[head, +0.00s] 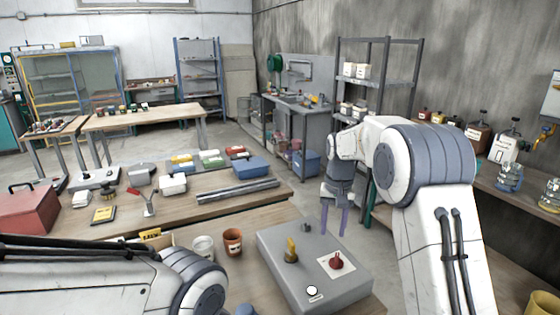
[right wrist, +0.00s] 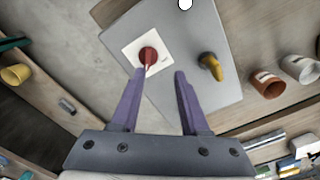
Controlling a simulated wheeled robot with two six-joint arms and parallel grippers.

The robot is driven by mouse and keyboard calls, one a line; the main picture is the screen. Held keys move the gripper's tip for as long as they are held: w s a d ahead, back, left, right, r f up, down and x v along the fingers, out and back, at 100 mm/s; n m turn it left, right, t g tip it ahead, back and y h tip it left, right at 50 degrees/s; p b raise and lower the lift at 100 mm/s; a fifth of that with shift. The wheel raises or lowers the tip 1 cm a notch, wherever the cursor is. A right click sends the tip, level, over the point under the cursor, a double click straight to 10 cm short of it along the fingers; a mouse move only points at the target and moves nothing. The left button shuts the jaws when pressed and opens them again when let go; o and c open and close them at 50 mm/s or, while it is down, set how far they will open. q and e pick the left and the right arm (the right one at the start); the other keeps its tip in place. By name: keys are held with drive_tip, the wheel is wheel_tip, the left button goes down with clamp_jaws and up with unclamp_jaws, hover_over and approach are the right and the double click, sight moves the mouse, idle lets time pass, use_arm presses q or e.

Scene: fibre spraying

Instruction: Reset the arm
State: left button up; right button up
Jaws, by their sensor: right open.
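My right arm bends down at the right of the head view. Its gripper (head: 335,213) has two purple fingers, apart and empty, above the far edge of the grey control box (head: 270,240). In the right wrist view the open fingers (right wrist: 160,73) point toward the box (right wrist: 205,100), with the red knob (right wrist: 148,55) near the left fingertip. I cannot tell whether they touch. The red knob (head: 336,261) sits on a white plate. A yellow handle (head: 291,251) and a white button (head: 312,291) are also on the box. Part of my left arm shows at lower left, its gripper out of view.
A brown cup (head: 233,242) and a white cup (head: 204,247) stand left of the box. Grey rails (head: 238,191) and a blue bin (head: 252,166) lie farther back. A metal shelf (head: 384,85) stands behind my right arm.

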drive_tip(key=s+a+r+n, duration=0.2)
drive_tip(key=s+a+n, duration=0.1)
drive_tip(key=s+a, duration=0.5)
drive_tip(key=s+a+r+n, duration=0.25)
drive_tip(key=s+a, duration=0.45)
drive_tip(key=s, duration=0.4)
drive_tip(key=s+f+n, duration=0.2)
drive_tip(key=s, duration=0.6)
drive_tip(key=s+f+n+y, duration=0.1)
drive_tip(key=s+n, duration=0.2)
drive_tip(key=s, duration=0.5)
drive_tip(key=shift+s+f, duration=0.3)
drive_tip(key=shift+f, duration=0.05)
